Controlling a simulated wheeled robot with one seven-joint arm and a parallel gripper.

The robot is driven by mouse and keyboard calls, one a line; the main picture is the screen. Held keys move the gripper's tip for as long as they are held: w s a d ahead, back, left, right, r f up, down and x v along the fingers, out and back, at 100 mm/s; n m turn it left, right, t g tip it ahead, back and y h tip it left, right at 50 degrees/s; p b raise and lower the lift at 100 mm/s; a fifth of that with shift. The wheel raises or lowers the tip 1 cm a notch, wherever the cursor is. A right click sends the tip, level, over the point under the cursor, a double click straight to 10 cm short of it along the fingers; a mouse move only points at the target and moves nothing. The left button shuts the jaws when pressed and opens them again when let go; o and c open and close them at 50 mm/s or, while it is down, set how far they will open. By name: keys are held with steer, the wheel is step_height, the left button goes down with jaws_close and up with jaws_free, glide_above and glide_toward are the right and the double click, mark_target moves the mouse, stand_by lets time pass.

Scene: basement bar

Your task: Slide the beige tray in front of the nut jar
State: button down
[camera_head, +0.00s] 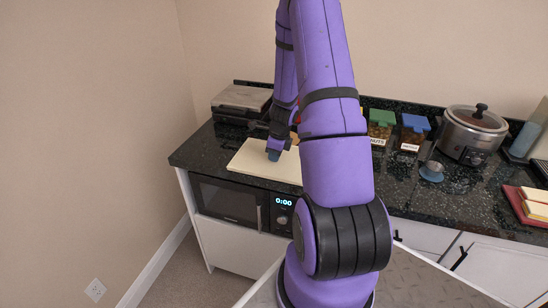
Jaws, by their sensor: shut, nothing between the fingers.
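The beige tray (247,161) is a flat, pale board lying on the dark counter at the left, above the microwave. Its right end is hidden behind my arm. My gripper (273,155) points down over the tray, shut and empty, with its blue tips at or just above the tray's surface; I cannot tell if they touch. The nut jar (379,132) has a green lid and a label reading "NUTS", partly hidden at its left by my arm. It stands toward the back of the counter, right of the tray.
A blue-lidded jar (411,136) stands right of the nut jar. A blue-grey item (432,171) sits before a slow cooker (474,134). A metal grill (241,102) is at the back left. A red board (526,205) lies far right. Counter before the jars looks clear.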

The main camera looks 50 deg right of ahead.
steer(key=s+d, duration=0.4)
steer(key=s, duration=0.6)
steer(key=s+d, duration=0.4)
steer(key=s, duration=0.5)
steer(key=s+d, duration=0.4)
steer(key=s, duration=0.6)
steer(key=shift+s+d+f, duration=0.3)
steer(key=shift+s+f, duration=0.05)
steer(key=shift+f, duration=0.05)
steer(key=shift+s+d, duration=0.1)
steer(key=shift+s, duration=0.15)
steer(key=shift+w+d+r, duration=0.1)
steer(key=shift+d+r, duration=0.1)
steer(key=shift+r, duration=0.5)
steer(key=shift+d, duration=0.1)
